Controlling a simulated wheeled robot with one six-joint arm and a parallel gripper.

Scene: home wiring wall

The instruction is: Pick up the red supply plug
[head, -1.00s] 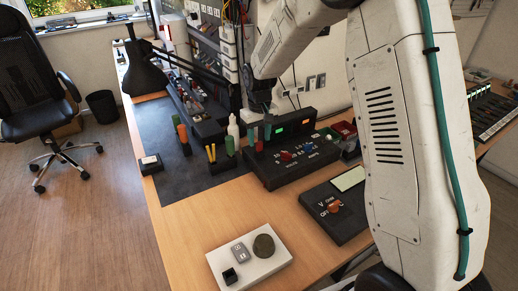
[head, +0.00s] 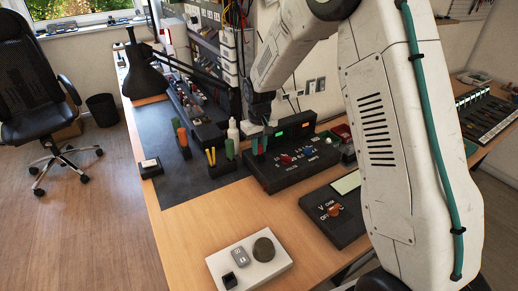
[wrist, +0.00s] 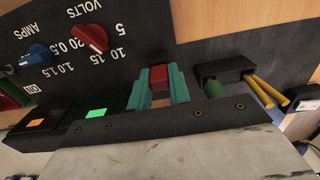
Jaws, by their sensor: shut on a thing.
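The red supply plug (wrist: 158,76) sits between the two teal fingertips of my gripper (wrist: 159,84) in the wrist view. My gripper is shut on it, with a finger on each side. In the head view my gripper (head: 259,145) is at the left side of the black power supply (head: 285,178). The plug cannot be made out there. Its lower end is hidden, so I cannot tell whether it touches anything below.
A dark holder with green and yellow handled tools (head: 213,160) stands left of my gripper. A white bottle (head: 233,131) is behind it. A black meter (head: 331,214) and a white plate (head: 248,262) lie nearer.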

